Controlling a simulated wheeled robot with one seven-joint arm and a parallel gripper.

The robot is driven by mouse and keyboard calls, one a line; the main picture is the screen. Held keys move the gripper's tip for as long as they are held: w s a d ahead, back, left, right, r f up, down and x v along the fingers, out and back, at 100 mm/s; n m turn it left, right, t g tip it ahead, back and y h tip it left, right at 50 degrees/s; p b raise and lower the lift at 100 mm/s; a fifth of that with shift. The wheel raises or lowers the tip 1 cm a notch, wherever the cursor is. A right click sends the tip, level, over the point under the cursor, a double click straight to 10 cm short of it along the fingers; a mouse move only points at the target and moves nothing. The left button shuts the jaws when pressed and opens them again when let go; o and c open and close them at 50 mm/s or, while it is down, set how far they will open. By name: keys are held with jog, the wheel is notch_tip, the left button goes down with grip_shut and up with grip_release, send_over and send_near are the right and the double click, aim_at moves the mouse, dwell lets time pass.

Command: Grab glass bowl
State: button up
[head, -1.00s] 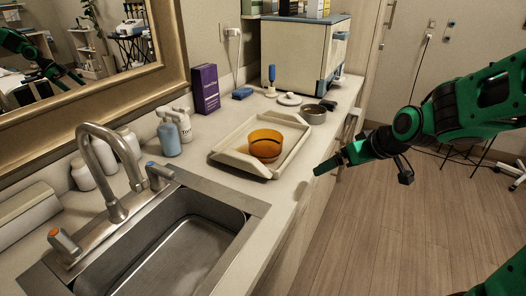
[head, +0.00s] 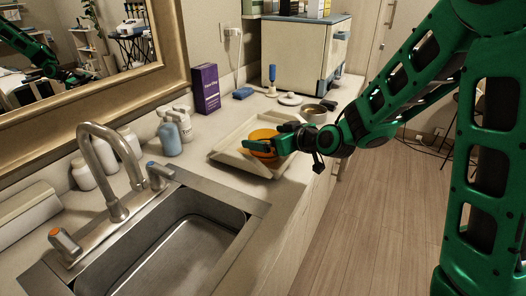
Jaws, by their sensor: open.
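The glass bowl is amber-orange (head: 264,134) and sits in the cream tray (head: 222,157) on the counter. My gripper (head: 252,147) is open at the bowl, reaching in from the right. One finger shows in front of the bowl's near side. The other finger and much of the bowl's right side are hidden by the gripper. I cannot tell whether the fingers touch the bowl.
A metal sink with a faucet (head: 104,160) lies to the left front. Bottles (head: 169,139) and a purple box (head: 206,88) stand behind the tray. A small dark pot (head: 314,114) and a white cabinet (head: 300,55) are at the back right.

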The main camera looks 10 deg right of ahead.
aim_at(257, 137)
jog(key=shift+f+x, duration=0.1)
jog(key=shift+x, duration=1.25)
jog(key=shift+f+x, duration=0.15)
jog(key=shift+x, duration=1.2)
jog(key=shift+d, duration=0.15)
jog(key=c, duration=1.2)
